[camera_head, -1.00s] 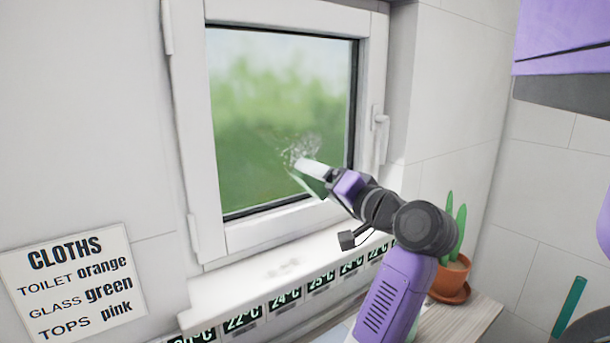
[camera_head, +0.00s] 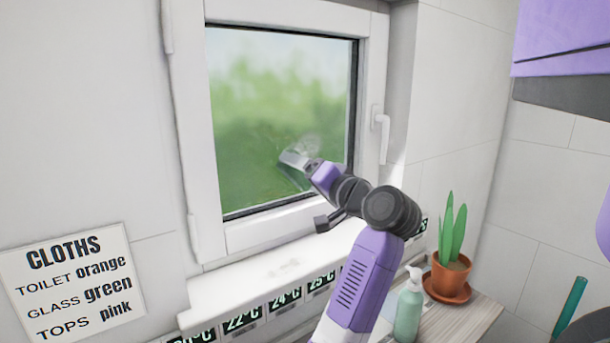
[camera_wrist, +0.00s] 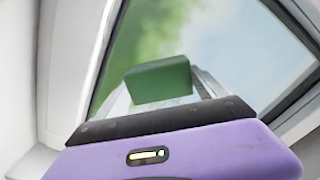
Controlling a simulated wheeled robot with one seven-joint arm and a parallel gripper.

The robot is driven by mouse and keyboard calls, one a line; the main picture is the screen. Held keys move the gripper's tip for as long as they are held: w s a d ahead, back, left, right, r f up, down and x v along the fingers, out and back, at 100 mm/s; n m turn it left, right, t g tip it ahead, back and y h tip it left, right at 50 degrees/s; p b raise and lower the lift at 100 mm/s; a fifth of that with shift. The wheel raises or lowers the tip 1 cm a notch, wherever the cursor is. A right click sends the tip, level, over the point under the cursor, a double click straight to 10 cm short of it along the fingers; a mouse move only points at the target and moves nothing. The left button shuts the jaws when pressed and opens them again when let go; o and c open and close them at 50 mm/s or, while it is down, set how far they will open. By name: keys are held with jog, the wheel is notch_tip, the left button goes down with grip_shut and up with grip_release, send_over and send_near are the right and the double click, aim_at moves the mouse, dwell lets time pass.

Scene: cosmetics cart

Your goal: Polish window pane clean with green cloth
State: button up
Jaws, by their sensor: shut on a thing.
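The window pane (camera_head: 265,90) shows a blurred green outdoors inside a white frame. A faint whitish smudge shows on the glass just above and right of my gripper (camera_head: 292,163); it looks fainter and smaller than before. My gripper is at the lower middle of the pane, pointing up and left. In the wrist view the green cloth (camera_wrist: 158,82) sits as a folded block between the fingers, against or very near the glass. Whether it touches the glass I cannot tell. In the head view the cloth is mostly hidden by my gripper.
The window handle (camera_head: 381,125) sticks out on the right of the frame. A cloth sign (camera_head: 75,280) hangs at lower left. The sill (camera_head: 270,268) runs below the window.

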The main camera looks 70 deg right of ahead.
jog(key=shift+x, duration=0.95)
dwell(0.6)
jog(key=shift+s+d+p, duration=0.3)
jog(key=shift+s+d, duration=0.2)
jog(key=shift+d, duration=0.2)
jog(key=shift+s+d+p, duration=0.3)
jog(key=shift+s+d, duration=0.2)
jog(key=shift+d, duration=0.2)
jog(key=s+d+p, duration=0.2)
jog(key=s+d, duration=0.1)
jog(key=d, duration=0.3)
jog(key=shift+s+d, duration=0.25)
jog(key=shift+s, duration=0.15)
